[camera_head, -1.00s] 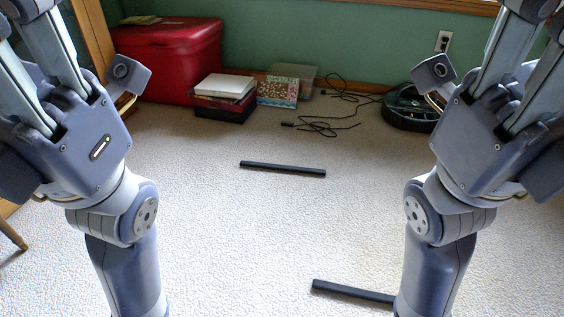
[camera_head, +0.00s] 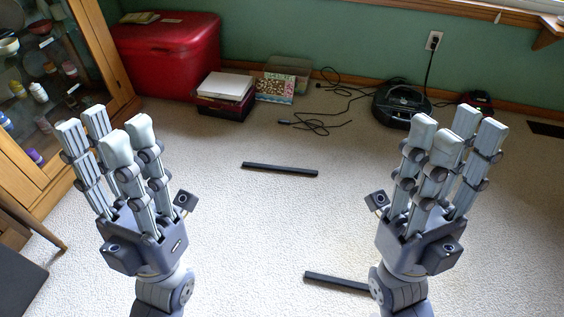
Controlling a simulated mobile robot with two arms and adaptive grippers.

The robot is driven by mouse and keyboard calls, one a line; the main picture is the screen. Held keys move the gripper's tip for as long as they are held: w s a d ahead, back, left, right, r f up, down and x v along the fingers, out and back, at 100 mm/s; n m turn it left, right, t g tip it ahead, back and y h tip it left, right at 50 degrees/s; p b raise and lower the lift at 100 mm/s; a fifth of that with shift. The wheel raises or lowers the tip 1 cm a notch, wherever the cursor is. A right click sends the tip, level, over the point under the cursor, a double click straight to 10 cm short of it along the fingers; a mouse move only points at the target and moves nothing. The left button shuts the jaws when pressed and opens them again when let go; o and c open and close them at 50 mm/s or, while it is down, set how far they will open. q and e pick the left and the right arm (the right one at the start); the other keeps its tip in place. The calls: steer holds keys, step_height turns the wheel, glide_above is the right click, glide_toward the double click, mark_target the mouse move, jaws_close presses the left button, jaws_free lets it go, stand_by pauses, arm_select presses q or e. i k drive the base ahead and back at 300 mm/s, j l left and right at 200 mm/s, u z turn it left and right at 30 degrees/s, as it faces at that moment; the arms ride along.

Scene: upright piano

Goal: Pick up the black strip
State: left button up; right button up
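Two black strips lie flat on the pale carpet. One black strip (camera_head: 280,169) is in the middle of the floor, fully visible, beyond and between my grippers in the picture. The other black strip (camera_head: 335,283) is lower in the picture, its right end hidden behind my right arm. My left gripper (camera_head: 108,138) is raised at the left, fingers pointing up and spread apart, with nothing between them. My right gripper (camera_head: 450,145) is raised at the right in the same way, open and empty. Neither gripper touches a strip.
A red chest (camera_head: 168,58) stands at the back left, with a stack of boxes (camera_head: 226,92) beside it. Black cables (camera_head: 318,123) and a round black device (camera_head: 402,103) lie at the back right. A glass cabinet (camera_head: 50,90) stands at the left.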

mark_target(245, 164)
steer(key=i+j+z, duration=0.2)
steer(key=i+j, duration=0.3)
steer(key=i+j+z, duration=0.15)
steer(key=i+j, duration=0.5)
steer(key=i+j+z, duration=0.2)
steer(key=i+j, duration=0.35)
steer(key=j, duration=0.1)
